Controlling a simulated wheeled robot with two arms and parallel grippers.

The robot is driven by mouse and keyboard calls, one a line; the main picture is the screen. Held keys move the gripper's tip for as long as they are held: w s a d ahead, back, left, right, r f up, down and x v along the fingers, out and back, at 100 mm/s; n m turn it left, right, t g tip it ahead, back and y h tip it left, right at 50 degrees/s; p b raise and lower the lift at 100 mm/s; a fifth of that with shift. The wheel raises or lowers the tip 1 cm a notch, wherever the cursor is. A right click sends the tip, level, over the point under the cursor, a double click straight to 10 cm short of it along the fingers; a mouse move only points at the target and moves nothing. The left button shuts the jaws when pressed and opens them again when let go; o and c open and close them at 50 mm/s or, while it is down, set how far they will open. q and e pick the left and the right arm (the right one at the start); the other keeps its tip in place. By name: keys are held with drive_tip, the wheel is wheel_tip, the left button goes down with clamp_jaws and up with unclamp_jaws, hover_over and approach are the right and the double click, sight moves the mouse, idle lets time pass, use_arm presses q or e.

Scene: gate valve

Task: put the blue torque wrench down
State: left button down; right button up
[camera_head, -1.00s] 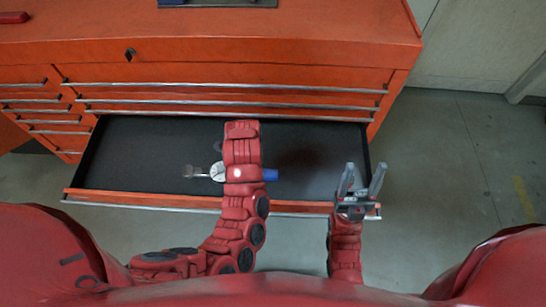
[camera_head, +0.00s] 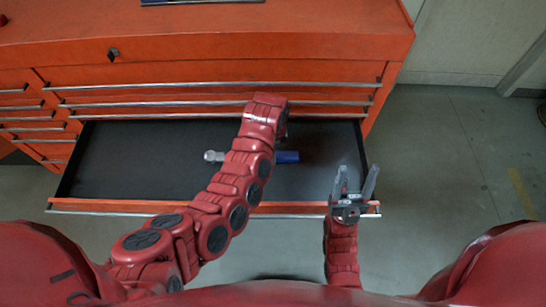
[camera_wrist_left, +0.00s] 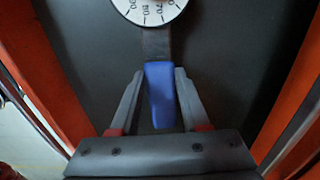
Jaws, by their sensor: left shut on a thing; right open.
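The blue torque wrench lies across the open drawer area in the head view, its silver head (camera_head: 213,156) to the left and its blue handle (camera_head: 287,157) to the right. My left arm hides its middle. In the left wrist view my left gripper (camera_wrist_left: 160,76) has its two fingers on either side of the blue handle (camera_wrist_left: 160,95) and is shut on it. The white dial (camera_wrist_left: 150,8) shows at the top of that view. I cannot tell whether the wrench touches the drawer floor. My right gripper (camera_head: 355,190) is open and empty by the drawer's front right corner.
The open drawer (camera_head: 110,165) has a dark, otherwise bare floor and an orange front edge. The orange tool chest (camera_head: 200,55) stands behind it with closed drawers above. A dark flat item (camera_head: 200,1) sits on top. Grey floor (camera_head: 450,150) is free to the right.

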use_arm(q)
drive_tip(key=shift+f, duration=1.5)
drive_tip(key=shift+c, duration=1.9)
unclamp_jaws()
drive_tip(key=shift+r, duration=0.1)
wheel_tip(320, 180, up, 10)
drive_tip(key=shift+f, duration=0.1)
drive_tip(key=shift+r+p, duration=0.75)
drive_tip(key=shift+p, duration=0.05)
drive_tip(key=shift+r, duration=0.35)
